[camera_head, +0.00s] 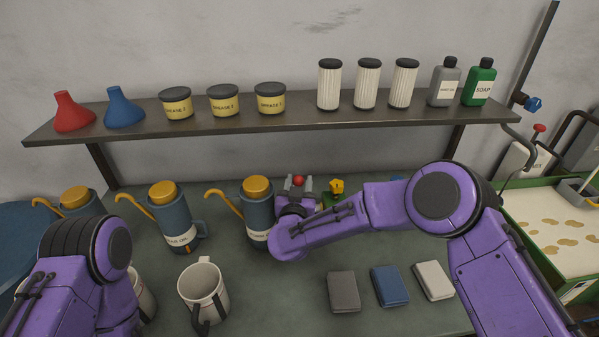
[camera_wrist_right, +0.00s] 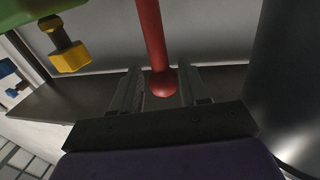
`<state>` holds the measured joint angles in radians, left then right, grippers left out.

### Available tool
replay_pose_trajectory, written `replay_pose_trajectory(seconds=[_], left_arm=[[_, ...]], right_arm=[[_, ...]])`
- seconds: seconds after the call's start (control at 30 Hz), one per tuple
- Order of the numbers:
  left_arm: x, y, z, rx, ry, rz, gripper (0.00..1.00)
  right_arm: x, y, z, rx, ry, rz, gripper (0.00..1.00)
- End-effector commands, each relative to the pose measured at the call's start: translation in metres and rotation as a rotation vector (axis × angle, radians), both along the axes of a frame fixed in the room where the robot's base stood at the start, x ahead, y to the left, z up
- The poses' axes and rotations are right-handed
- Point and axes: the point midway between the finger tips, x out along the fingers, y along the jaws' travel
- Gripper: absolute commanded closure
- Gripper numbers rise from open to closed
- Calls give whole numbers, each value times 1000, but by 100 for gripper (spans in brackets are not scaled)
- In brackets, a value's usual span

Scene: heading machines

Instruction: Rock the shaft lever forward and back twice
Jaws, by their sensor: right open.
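The shaft lever shows in the right wrist view as a red rod (camera_wrist_right: 151,35) ending in a round red knob (camera_wrist_right: 163,84). In the head view only its red knob (camera_head: 298,181) shows, at the back of the bench; its base is hidden behind my right arm. My right gripper (camera_head: 295,185) is open, with one finger on each side of the knob. In the right wrist view a gap shows between the knob and the fingers (camera_wrist_right: 157,90). My left arm is at the lower left of the head view; its gripper cannot be made out.
Dark oil cans (camera_head: 258,215) with yellow lids stand left of my right gripper. A yellow knob (camera_head: 337,187) is just right of it. A loaded shelf (camera_head: 215,132) runs above the bench.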

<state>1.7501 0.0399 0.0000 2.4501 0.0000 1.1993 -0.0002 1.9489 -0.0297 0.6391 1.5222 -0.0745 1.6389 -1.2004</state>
Motion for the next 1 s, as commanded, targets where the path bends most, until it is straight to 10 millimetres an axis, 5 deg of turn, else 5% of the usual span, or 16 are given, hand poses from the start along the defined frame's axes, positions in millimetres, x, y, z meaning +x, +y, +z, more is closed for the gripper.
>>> replay_pose_trajectory(seconds=[0.2, 0.43, 0.47, 0.6, 0.73, 1.0], left_arm=[[0, 0, 9, 0, 0, 1, 57], [0, 0, 8, 0, 0, 1, 57], [0, 0, 8, 0, 0, 1, 57], [0, 0, 8, 0, 0, 1, 57], [0, 0, 5, 0, -1, 1, 57], [0, 0, -56, 0, 0, 1, 57]], right_arm=[[23, -2, 0, 1, 1, 3, 56], [25, -2, -1, 0, 1, 5, 56], [25, -2, -1, 0, 1, 5, 59], [24, -2, -1, 0, 1, 5, 100], [24, -2, -2, -1, -4, 6, 100], [-2, 0, -16, -7, -227, 9, 100]])
